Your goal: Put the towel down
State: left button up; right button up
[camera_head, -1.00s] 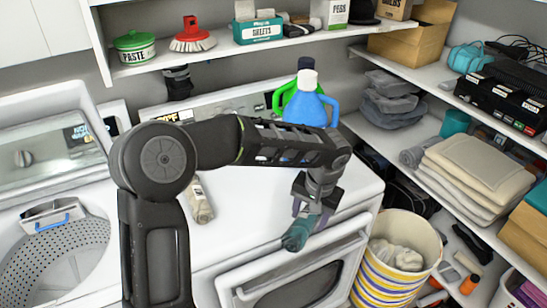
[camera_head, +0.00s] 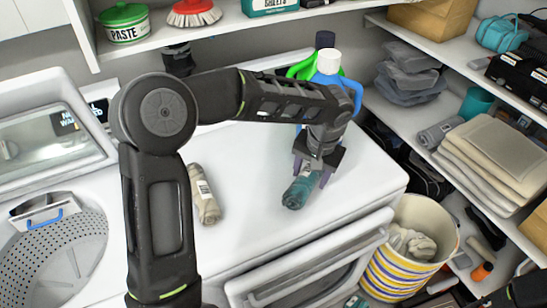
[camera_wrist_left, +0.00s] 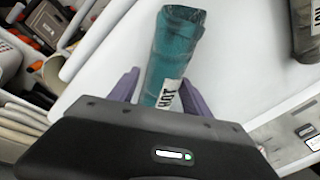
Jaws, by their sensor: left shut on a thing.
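The towel (camera_head: 298,192) is a teal roll with a white label. My left gripper (camera_head: 311,174) is shut on it and points down over the white top of the front-loading machine (camera_head: 250,220). The roll lies along or just over that top, back from the front edge; I cannot tell if it touches. In the left wrist view the teal towel (camera_wrist_left: 172,50), with part of a label reading HOT, runs between the purple fingers of the gripper (camera_wrist_left: 160,86). My right gripper is not in view.
A beige roll (camera_head: 204,194) lies on the machine top to the left. A blue bottle (camera_head: 329,80) and a green one stand behind my gripper. A striped basket (camera_head: 405,255) stands right of the machine. Shelves with folded towels (camera_head: 490,160) line the right. The front middle of the top is clear.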

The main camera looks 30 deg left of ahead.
pick_arm(q)
jog(key=shift+a, duration=0.55)
jog(key=s+a+r+m+h+b, duration=0.1)
jog(key=s+a+r+m+b, duration=0.1)
jog(key=a+m, duration=0.3)
jog(key=s+a+r+m+h+b, duration=0.1)
jog(key=s+a+r+m+b, duration=0.1)
jog(key=a+m+b, duration=0.2)
jog(key=s+a+r+m+h+b, duration=0.1)
jog(key=a+r+m+b, duration=0.1)
jog(key=a+m+b, duration=0.2)
jog(key=shift+s+a+r+m, duration=0.4)
jog(key=shift+a+m, duration=1.45)
jog(key=shift+m, duration=1.35)
notch_tip(320, 180, down, 6)
jog(key=shift+r+b, duration=0.15)
jog(key=shift+b, duration=0.9)
jog(key=shift+f, duration=0.3)
